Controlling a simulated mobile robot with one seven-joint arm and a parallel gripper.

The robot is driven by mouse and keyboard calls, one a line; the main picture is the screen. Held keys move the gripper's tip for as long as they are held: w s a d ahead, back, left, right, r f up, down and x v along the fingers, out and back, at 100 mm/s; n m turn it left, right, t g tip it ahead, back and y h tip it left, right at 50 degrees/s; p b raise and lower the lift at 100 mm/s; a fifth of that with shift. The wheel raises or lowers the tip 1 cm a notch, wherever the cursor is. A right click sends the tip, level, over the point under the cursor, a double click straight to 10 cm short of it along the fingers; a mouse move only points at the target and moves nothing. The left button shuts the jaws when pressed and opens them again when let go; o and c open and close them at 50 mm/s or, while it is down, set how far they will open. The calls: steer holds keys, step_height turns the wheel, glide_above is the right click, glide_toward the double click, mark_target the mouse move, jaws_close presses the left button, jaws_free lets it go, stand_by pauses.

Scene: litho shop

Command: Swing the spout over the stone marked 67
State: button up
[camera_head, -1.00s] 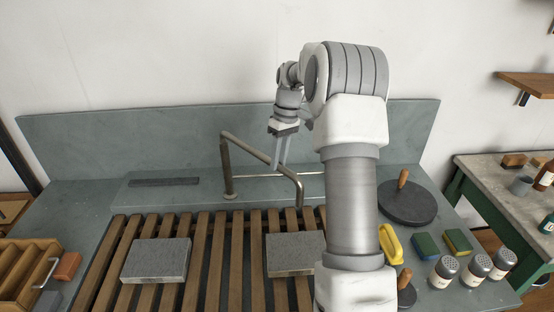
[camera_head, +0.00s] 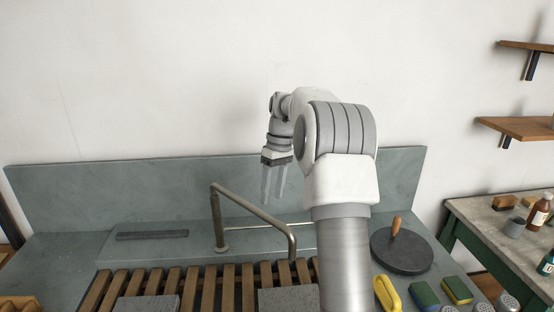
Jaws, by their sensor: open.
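The spout (camera_head: 254,207) is a bent metal pipe that rises from a base on the back ledge of the sink and reaches forward and right, its end turned down above the slats. Two grey stones lie on the slats, a left stone (camera_head: 146,304) and a right stone (camera_head: 288,300). Both are cut off by the bottom edge, and no number can be read on either. The spout's tip is just behind the right stone. My gripper (camera_head: 273,196) is open and empty, pointing down, and appears close behind or above the spout's sloping arm. I cannot tell whether they touch.
The wooden slats (camera_head: 177,285) cover the sink. A round dark disc with a wooden handle (camera_head: 402,250), a yellow-handled brush (camera_head: 387,293) and sponges (camera_head: 425,295) lie at the right. A dark strip (camera_head: 152,235) lies on the back ledge. The backsplash (camera_head: 90,190) stands behind.

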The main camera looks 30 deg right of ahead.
step_height(320, 180, up, 11)
steer(key=d+p, duration=0.1)
steer(key=d, duration=0.1)
steer(key=shift+w, duration=0.35)
steer(key=shift+r, duration=0.1)
steer(key=s+a+r+m+t+h+b, duration=0.1)
steer(key=s+a+r+m+t+h, duration=0.3)
steer(key=s+a, duration=0.85)
steer(key=s+a+f, duration=0.2)
steer(key=s+f, duration=0.1)
steer(key=s, duration=0.3)
steer(key=s+a+f+t+y+b, duration=0.1)
steer(key=s+a+f, duration=0.2)
steer(key=s, duration=0.2)
steer(key=s+a+f+t+y, duration=0.1)
steer(key=s+a+f, duration=0.2)
steer(key=s, duration=0.3)
steer(key=shift+s+a+f, duration=0.25)
steer(key=shift+s+f, duration=0.05)
steer(key=shift+f, duration=0.15)
